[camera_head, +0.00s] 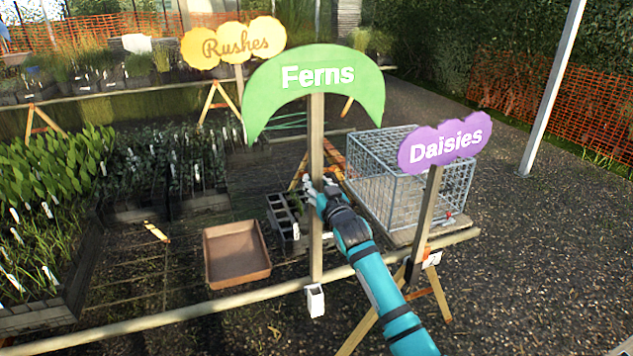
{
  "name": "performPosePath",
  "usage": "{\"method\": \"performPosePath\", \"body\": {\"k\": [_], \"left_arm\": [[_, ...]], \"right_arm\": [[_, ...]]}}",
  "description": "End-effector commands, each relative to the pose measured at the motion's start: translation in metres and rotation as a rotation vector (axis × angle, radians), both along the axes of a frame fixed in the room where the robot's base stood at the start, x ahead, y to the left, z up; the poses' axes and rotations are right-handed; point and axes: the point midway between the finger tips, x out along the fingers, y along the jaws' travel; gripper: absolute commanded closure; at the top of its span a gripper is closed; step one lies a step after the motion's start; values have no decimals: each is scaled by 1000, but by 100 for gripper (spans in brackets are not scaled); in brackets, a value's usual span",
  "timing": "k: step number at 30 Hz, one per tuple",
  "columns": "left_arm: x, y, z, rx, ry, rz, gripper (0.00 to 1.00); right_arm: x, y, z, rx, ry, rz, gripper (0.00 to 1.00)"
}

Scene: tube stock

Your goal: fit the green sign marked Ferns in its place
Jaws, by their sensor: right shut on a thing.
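The green Ferns sign (317,84) is an arched board on a wooden post (317,225). It stands about upright near the middle of the view. My right gripper (318,192) is shut on the post, about halfway down. A small white holder (315,301) is fixed on the front rail. The lower end of the post shows right at the top of this holder. I cannot tell whether it is inside the holder or just above or in front of it. My left gripper is not in view.
The purple Daisies sign (444,143) stands on the rail to the right, with a wire crate (385,200) behind it. A brown tray (236,278) and a dark cell tray (285,228) lie on the bench. Plants fill the left. The yellow Rushes sign (233,43) stands behind.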

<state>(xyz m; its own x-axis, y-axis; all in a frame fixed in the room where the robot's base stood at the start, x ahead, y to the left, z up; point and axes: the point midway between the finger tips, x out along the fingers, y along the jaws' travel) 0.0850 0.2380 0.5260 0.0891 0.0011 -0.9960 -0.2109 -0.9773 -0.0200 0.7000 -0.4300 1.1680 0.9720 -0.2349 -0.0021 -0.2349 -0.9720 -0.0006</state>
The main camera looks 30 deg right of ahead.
Motion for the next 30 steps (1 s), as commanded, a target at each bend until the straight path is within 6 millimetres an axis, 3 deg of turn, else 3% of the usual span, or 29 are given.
{"method": "performPosePath", "body": {"k": [18, 30], "left_arm": [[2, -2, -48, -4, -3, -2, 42], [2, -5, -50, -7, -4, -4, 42]], "right_arm": [[0, 1, -51, -1, -7, 1, 100], [0, 1, -54, -2, -7, 1, 100]]}}
